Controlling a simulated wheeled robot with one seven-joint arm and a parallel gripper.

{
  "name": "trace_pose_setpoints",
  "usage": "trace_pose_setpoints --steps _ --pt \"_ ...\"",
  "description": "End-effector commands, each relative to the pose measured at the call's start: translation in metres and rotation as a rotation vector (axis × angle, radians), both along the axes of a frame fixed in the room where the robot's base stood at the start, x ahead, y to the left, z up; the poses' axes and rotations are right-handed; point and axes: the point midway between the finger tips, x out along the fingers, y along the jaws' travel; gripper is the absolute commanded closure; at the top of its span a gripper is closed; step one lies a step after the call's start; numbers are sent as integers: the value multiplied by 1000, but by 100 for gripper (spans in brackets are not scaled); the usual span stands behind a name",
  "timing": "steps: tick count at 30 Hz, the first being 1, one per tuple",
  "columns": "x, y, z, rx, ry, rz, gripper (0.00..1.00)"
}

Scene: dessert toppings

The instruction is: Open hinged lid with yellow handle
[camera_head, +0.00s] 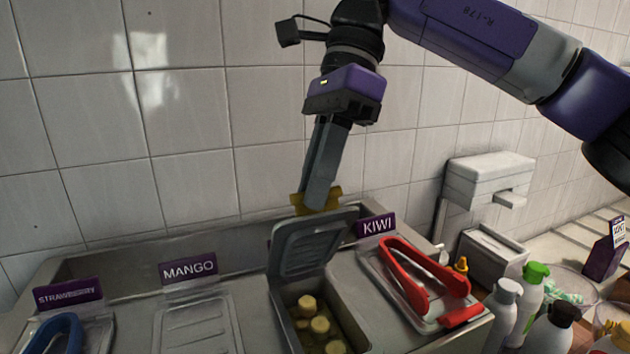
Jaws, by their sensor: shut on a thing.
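The hinged grey lid (305,246) stands raised and tilted up over its compartment, left of the KIWI sign. Its yellow handle (329,194) shows at the lid's upper edge. My gripper (316,200) reaches down from above and is shut on the yellow handle. The fingers hide part of the handle. Below the lid, the open compartment (341,322) holds several yellowish round pieces.
Red tongs (425,281) lie on a tray (385,274) right of the compartment. A closed lid (193,325) lies by the MANGO sign (188,269), and blue tongs (55,333) are far left. Bottles (503,305) stand at right. The tiled wall is close behind.

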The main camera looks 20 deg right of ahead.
Motion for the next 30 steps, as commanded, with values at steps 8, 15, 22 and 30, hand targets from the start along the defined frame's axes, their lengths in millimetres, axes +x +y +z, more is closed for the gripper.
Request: trace_pose_setpoints --steps 8,15,22,30 --pt "0 0 2 3 -2 1 100" --pt "0 0 2 2 -1 0 68" --pt "0 0 1 2 0 0 59" --pt "3 -4 10 2 -2 -2 59"
